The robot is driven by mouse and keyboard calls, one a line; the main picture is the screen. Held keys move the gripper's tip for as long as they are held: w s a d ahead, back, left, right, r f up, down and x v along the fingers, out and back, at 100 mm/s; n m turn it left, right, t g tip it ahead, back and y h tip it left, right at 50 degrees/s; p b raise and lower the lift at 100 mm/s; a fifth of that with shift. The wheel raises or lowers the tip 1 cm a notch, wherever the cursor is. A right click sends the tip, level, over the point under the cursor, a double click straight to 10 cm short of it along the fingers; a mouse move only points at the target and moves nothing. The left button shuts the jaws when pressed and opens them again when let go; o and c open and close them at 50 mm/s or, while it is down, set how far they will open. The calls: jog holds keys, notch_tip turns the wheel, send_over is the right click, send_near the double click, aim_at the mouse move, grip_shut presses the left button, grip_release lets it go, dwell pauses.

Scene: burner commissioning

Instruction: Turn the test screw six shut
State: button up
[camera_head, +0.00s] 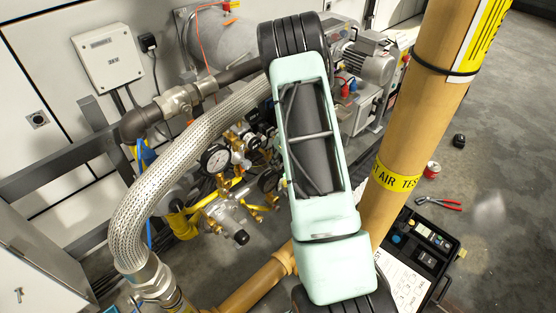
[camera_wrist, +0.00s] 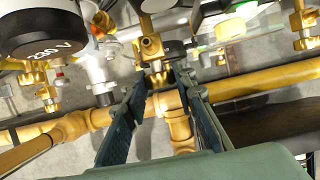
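My gripper (camera_wrist: 163,84) shows in the wrist view with its two dark fingers apart and nothing held between them. A brass fitting with a small round opening (camera_wrist: 151,45) lies just beyond the fingertips, between them in the picture. Another brass fitting (camera_wrist: 302,22) is at the top right, and more brass test fittings (camera_wrist: 40,80) are at the left. I see no number marking test screw six, so I cannot tell which one it is. In the head view my arm hides the gripper, and small brass fittings (camera_head: 252,206) show on the gas train beside it.
A yellow pipe (camera_wrist: 265,78) runs across behind the fingers. In the head view a braided hose (camera_head: 150,195), a pressure gauge (camera_head: 216,158) and a thick tan pipe (camera_head: 410,120) crowd my arm. An open toolbox (camera_head: 440,248) lies on the floor.

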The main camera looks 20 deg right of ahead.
grip_shut()
